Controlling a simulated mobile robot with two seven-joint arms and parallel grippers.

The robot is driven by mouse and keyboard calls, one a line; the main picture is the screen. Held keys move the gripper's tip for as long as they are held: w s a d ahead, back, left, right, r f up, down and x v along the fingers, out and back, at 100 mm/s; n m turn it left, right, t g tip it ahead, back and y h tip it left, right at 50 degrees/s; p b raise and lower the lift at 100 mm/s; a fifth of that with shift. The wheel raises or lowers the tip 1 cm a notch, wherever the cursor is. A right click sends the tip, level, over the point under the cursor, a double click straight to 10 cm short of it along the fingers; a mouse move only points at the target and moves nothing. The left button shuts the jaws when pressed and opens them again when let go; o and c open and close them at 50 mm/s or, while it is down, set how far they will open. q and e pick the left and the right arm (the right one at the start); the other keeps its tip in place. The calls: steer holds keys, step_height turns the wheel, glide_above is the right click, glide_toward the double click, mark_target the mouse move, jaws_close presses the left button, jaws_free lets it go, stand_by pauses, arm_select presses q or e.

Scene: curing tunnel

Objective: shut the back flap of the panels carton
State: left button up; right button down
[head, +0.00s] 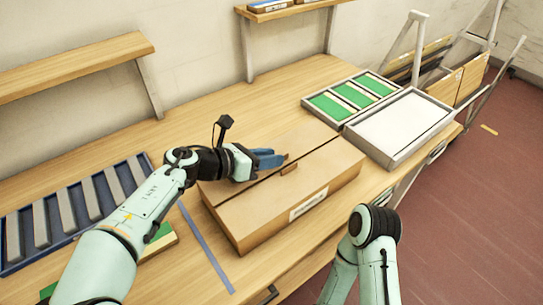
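The panels carton (270,210) is a brown box with a white label on its front side, standing on the wooden bench. Its front top flap (315,173) lies flat. The back flap (305,141) lies about level with it behind a dark seam, and a small brown tab sits at the seam. My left gripper (278,158) is over the back flap near the seam, its blue fingers close together with nothing seen between them. It looks in contact with the flap, though a small gap cannot be ruled out. The arm hides the flap's left part. My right gripper is out of view.
A tray with green panels (316,99) and a tray with a white sheet (347,131) stand right of the carton. A blue slotted rack (13,266) is at left. A shelf (70,68) is on the wall behind. A trolley (466,77) stands at far right.

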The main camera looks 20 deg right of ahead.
arm_select(q)
steer(key=p+v, duration=0.1)
steer(key=v, duration=1.1)
steer(key=shift+s+a+r, duration=0.1)
steer(key=shift+a, duration=0.05)
